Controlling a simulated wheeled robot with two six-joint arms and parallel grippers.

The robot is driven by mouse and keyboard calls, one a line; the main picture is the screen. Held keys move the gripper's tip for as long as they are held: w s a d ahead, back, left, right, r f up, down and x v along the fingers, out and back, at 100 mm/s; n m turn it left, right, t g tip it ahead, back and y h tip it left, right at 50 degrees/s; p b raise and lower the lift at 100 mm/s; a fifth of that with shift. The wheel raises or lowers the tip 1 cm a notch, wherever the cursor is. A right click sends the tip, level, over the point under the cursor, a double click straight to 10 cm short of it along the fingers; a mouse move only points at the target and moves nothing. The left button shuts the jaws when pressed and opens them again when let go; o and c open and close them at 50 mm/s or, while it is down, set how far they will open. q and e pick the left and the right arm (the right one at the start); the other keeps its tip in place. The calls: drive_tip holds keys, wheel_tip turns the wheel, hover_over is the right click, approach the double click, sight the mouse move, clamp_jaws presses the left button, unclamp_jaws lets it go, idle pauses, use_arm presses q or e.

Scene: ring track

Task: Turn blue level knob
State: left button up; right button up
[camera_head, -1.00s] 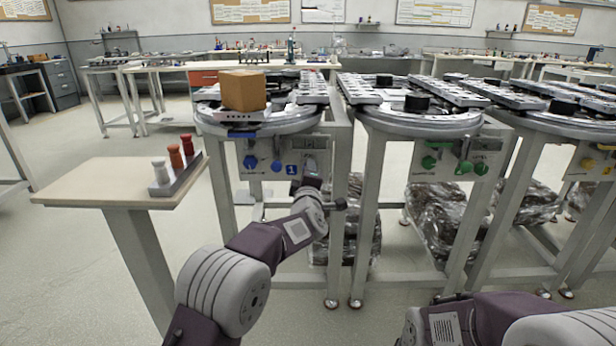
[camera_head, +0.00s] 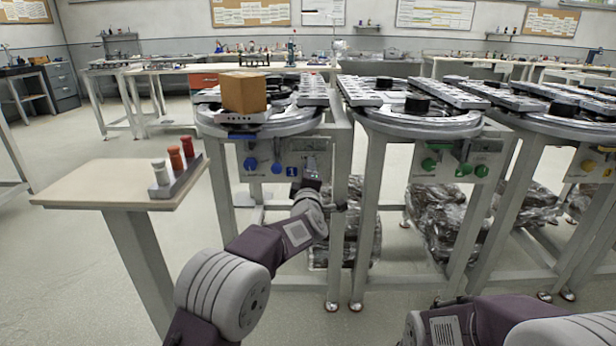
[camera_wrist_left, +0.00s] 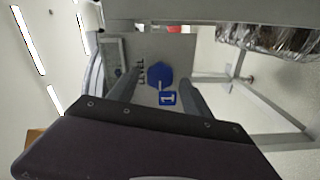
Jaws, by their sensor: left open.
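The blue level knob (camera_wrist_left: 155,74) shows in the left wrist view, beside the printed word LEVEL and a blue square marked 1 (camera_wrist_left: 167,98). My left gripper (camera_wrist_left: 157,86) is open, its two dark fingers pointing at the panel on either side of the knob's line of sight; I cannot tell whether they touch it. In the head view my left gripper (camera_head: 312,172) is in front of the right part of the blue-knob panel (camera_head: 265,151) and hides the level knob. Two other blue knobs, a left one (camera_head: 250,164) and a right one (camera_head: 276,168), show left of it.
A cardboard box (camera_head: 243,93) sits on the ring track above the panel. A side table (camera_head: 95,186) with a grey block holding white, orange-red and red pegs stands left. A panel with green knobs (camera_head: 463,170) is to the right. Wrapped bundles (camera_head: 440,210) lie beneath the tracks.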

use_arm(q)
drive_tip(key=s+p, duration=0.2)
drive_tip(key=s, duration=0.7)
